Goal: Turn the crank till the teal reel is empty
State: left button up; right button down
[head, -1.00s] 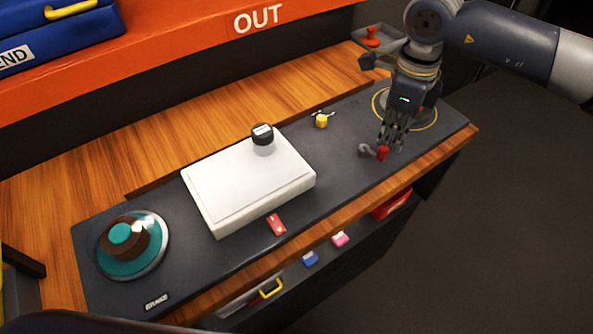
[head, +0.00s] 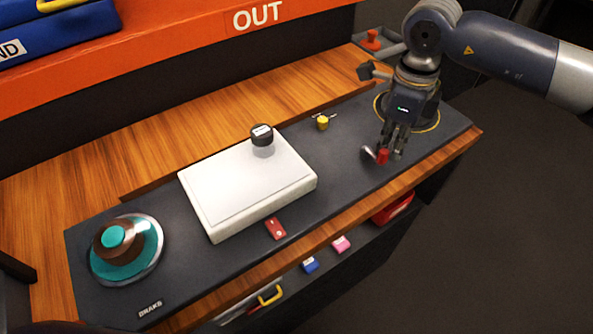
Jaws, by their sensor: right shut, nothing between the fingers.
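The teal reel (head: 150,258) lies at the left end of the dark panel, with a brown winding around its teal hub. The crank (head: 367,153) is a small grey arm with a red knob (head: 383,157) near the panel's right front. My right gripper (head: 392,152) points down at the red knob. Its fingers are shut and empty, close beside and behind the knob; I cannot tell whether they touch it. A second round part with a yellow rim (head: 437,124) is mostly hidden behind my right gripper. My left gripper is out of view.
A BRAKE label (head: 150,308) is at front left. An orange OUT shelf (head: 180,50) runs behind.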

aim_at(380, 153)
jog(key=shift+s+f, duration=0.15)
jog(key=shift+s, duration=0.1)
jog(key=shift+s+a+b, duration=0.1)
jog(key=shift+s+b, duration=0.15)
jog(key=shift+b, duration=0.05)
jog(key=shift+s+a, duration=0.1)
jog(key=shift+s, duration=0.25)
jog(key=shift+a, duration=0.2)
jog(key=shift+s+a+b, duration=0.1)
jog(key=shift+a+b, duration=0.05)
jog(key=shift+b, duration=0.15)
jog(key=shift+s+a+b, duration=0.3)
jog(key=shift+a+b, duration=0.15)
jog(key=shift+a, duration=0.2)
jog(key=shift+a, duration=0.1)
jog(key=shift+s+a+b, duration=0.15)
jog(key=shift+a+b, duration=0.2)
